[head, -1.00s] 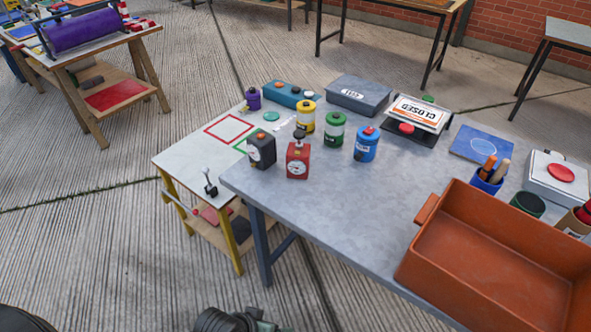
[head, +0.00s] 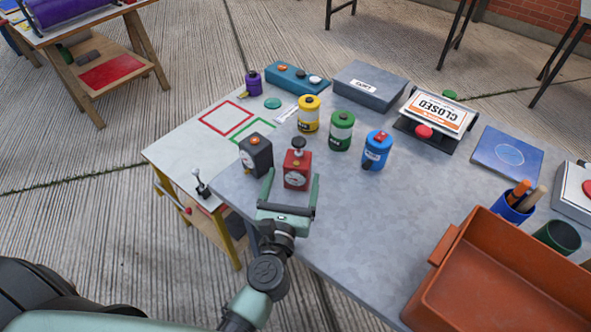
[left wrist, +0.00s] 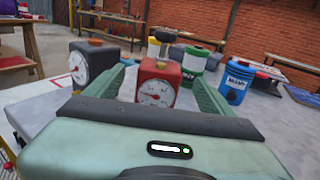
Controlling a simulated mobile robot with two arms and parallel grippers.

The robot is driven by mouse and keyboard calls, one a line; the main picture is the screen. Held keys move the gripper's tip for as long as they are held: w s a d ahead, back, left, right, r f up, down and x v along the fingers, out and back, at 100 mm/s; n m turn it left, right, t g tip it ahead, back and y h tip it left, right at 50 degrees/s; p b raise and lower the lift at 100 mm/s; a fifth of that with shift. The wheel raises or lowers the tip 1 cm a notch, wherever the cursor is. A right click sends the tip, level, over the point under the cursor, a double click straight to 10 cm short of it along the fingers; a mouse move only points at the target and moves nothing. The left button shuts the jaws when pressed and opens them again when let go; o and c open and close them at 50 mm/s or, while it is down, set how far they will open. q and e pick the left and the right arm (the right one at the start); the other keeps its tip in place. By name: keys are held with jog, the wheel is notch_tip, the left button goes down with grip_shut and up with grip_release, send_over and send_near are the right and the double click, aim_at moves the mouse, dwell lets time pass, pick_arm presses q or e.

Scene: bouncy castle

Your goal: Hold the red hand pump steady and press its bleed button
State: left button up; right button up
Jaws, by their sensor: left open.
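The red hand pump (head: 297,171) stands upright on the grey table, with a round white dial on its front and a dark knob on top. It also shows in the left wrist view (left wrist: 158,82), between the two fingers. My left gripper (head: 291,182) is open, its fingers pointing at the pump from the front, one on each side. I cannot tell whether either finger touches it. My right gripper is not in view.
A black gauge box (head: 256,157) stands close to the left of the pump. Green (head: 341,131), blue (head: 376,151) and yellow (head: 309,114) canisters stand behind and to the right. An orange tray (head: 480,270) fills the front right. The table middle is clear.

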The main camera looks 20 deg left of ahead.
aim_at(298, 158)
pick_arm(q)
jog(key=shift+w+r, duration=0.3)
jog(key=shift+w, duration=0.1)
jog(key=w, duration=0.2)
jog(key=w+p, duration=0.1)
jog(key=w, duration=0.1)
jog(key=w+a, duration=0.1)
jog(key=shift+w+f, duration=0.15)
jog(key=shift+w, duration=0.25)
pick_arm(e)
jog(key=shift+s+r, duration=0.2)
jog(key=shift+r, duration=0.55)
pick_arm(q)
grip_shut()
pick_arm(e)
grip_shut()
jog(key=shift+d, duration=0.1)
